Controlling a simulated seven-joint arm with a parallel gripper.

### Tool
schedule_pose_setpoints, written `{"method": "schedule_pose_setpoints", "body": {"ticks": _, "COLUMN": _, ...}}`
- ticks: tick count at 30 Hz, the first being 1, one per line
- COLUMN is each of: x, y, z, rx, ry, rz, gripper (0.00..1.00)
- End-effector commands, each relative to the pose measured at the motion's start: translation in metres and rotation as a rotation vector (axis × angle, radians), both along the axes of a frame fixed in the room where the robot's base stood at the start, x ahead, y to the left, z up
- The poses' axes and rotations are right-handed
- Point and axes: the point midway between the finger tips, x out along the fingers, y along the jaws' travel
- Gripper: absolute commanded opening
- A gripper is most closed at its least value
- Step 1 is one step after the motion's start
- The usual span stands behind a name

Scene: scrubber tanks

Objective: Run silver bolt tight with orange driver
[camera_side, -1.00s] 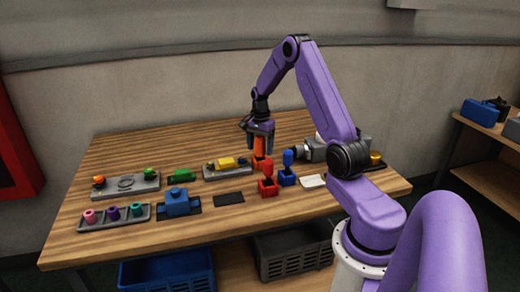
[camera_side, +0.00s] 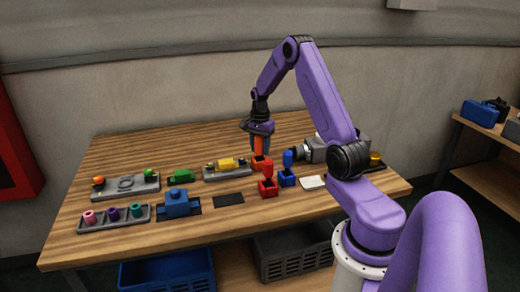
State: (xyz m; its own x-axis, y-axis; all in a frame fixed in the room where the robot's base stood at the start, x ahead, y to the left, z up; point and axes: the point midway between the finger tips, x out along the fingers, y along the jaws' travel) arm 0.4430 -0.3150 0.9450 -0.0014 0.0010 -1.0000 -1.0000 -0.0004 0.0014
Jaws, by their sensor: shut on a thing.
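The orange driver (camera_side: 258,146) stands upright at the back middle of the table, its lower end at an orange holder (camera_side: 262,164). My gripper (camera_side: 262,143) points down and is shut on the driver's handle. A grey plate with a yellow block (camera_side: 227,163) lies just left of the driver. Another grey plate (camera_side: 125,185) at the left carries an orange part and a green part. I cannot make out the silver bolt at this size.
A red driver (camera_side: 268,181) and a blue driver (camera_side: 287,170) stand in holders close in front of my gripper. A blue block (camera_side: 178,204), a green block (camera_side: 181,176) and a rack of coloured pegs (camera_side: 114,217) lie to the left. The back left table is clear.

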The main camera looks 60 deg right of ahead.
Motion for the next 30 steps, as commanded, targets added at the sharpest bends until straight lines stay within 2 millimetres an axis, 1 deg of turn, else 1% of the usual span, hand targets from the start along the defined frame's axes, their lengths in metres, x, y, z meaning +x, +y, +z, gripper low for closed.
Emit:
{"method": "schedule_pose_setpoints", "body": {"ticks": 1, "x": 0.002, "y": -0.001, "z": 0.01, "rx": -0.005, "ry": -0.007, "rz": 0.001, "gripper": 0.04}}
{"method": "schedule_pose_setpoints", "body": {"ticks": 9, "x": 0.001, "y": -0.001, "z": 0.059, "rx": -0.004, "ry": -0.007, "rz": -0.001, "gripper": 0.04}}
{"method": "schedule_pose_setpoints", "body": {"ticks": 14, "x": 0.002, "y": 0.0, "z": 0.08, "rx": -0.003, "ry": -0.005, "rz": -0.001, "gripper": 0.04}}
{"method": "schedule_pose_setpoints", "body": {"ticks": 17, "x": 0.01, "y": 0.006, "z": 0.088, "rx": -0.003, "ry": -0.005, "rz": 0.003, "gripper": 0.04}}
{"method": "schedule_pose_setpoints", "body": {"ticks": 20, "x": 0.028, "y": 0.02, "z": 0.091, "rx": -0.003, "ry": -0.004, "rz": 0.007, "gripper": 0.04}}
{"method": "schedule_pose_setpoints", "body": {"ticks": 23, "x": 0.054, "y": 0.042, "z": 0.092, "rx": -0.003, "ry": -0.003, "rz": 0.009, "gripper": 0.04}}
{"method": "schedule_pose_setpoints", "body": {"ticks": 24, "x": 0.065, "y": 0.051, "z": 0.093, "rx": -0.004, "ry": -0.004, "rz": 0.009, "gripper": 0.04}}
{"method": "schedule_pose_setpoints", "body": {"ticks": 27, "x": 0.088, "y": 0.076, "z": 0.093, "rx": -0.005, "ry": -0.004, "rz": 0.008, "gripper": 0.04}}
{"method": "schedule_pose_setpoints", "body": {"ticks": 30, "x": 0.107, "y": 0.098, "z": 0.094, "rx": -0.005, "ry": -0.004, "rz": 0.004, "gripper": 0.04}}
